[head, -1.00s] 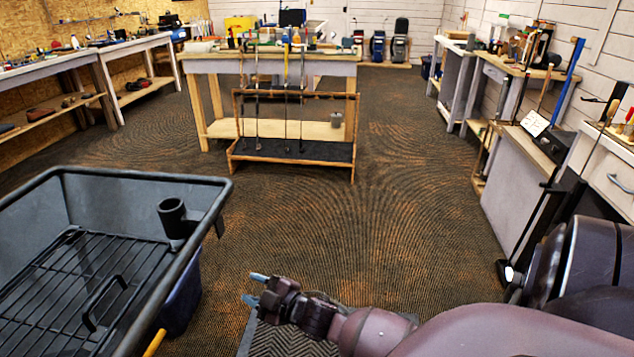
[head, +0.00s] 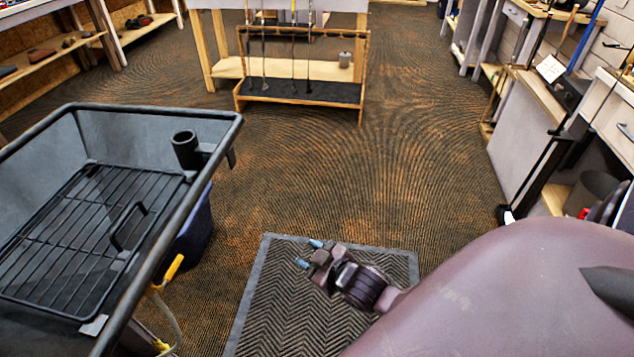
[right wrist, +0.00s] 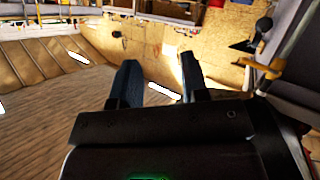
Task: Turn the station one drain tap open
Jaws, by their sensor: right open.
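The dark station tub (head: 222,150) with a black wire grate stands at the left in the head view. A yellow lever (head: 172,270), which looks like the drain tap, shows below its near right corner, partly hidden by the rim. A yellow part (right wrist: 262,69) also shows at the upper right in the right wrist view, beside the dark tub side. My right gripper (head: 309,254) is open and empty, with blue-grey fingertips pointing left, right of the lever and apart from it. Its fingers (right wrist: 158,78) show spread in the wrist view. My left gripper is out of view.
A dark blue bin (head: 192,235) sits under the tub. A pale hose (head: 172,318) hangs below the lever. A herringbone mat (head: 285,310) lies under my right gripper. A club rack (head: 300,88) stands at the back; the ribbed floor between is clear.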

